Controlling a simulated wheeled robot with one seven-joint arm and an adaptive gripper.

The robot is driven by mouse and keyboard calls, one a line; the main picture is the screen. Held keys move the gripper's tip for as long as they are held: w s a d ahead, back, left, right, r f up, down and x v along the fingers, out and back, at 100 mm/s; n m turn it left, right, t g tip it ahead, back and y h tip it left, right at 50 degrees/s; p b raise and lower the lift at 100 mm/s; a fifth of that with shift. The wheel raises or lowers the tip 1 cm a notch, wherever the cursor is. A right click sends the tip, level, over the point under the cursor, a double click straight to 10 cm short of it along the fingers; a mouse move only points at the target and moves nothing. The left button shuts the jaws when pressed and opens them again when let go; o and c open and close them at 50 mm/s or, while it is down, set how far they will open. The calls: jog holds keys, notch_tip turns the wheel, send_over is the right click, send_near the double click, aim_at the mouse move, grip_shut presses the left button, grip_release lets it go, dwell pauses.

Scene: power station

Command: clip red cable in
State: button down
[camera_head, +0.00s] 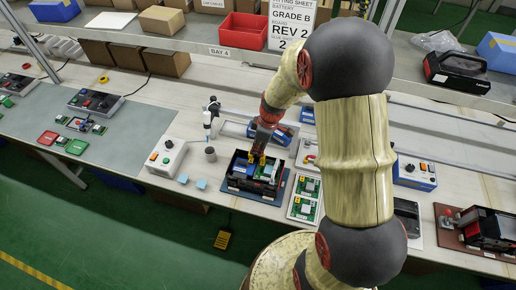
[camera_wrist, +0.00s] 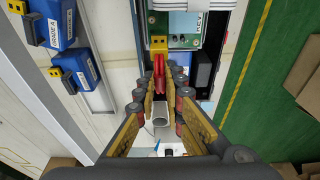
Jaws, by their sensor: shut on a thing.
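My gripper (camera_wrist: 160,92) is shut on the red cable (camera_wrist: 159,72), which shows between the fingertips in the wrist view. A yellow connector (camera_wrist: 158,44) sits at the cable's upper end, beside the edge of a green circuit board (camera_wrist: 185,42). I cannot tell whether it is seated. In the head view, my gripper (camera_head: 259,150) points down over the open black case (camera_head: 268,188). The case holds a green board and a blue block (camera_head: 242,170). The fingers hide part of the case, and the red cable is not clear there.
Blue batteries (camera_wrist: 46,22) with yellow plugs lie beside the case. A tray of boards (camera_head: 304,198) stands close on its right. A grey cup (camera_head: 210,154) and a control box with buttons (camera_head: 163,158) stand on its left.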

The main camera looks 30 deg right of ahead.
jog(key=shift+f+b, duration=1.15)
jog(key=shift+b, duration=0.1)
dwell(0.8)
jog(key=c, duration=2.5)
grip_release()
grip_shut()
jog(key=shift+f, duration=0.15)
jog(key=o, duration=0.7)
grip_release()
jog(key=shift+o, duration=1.1)
jog(key=shift+o, duration=0.9)
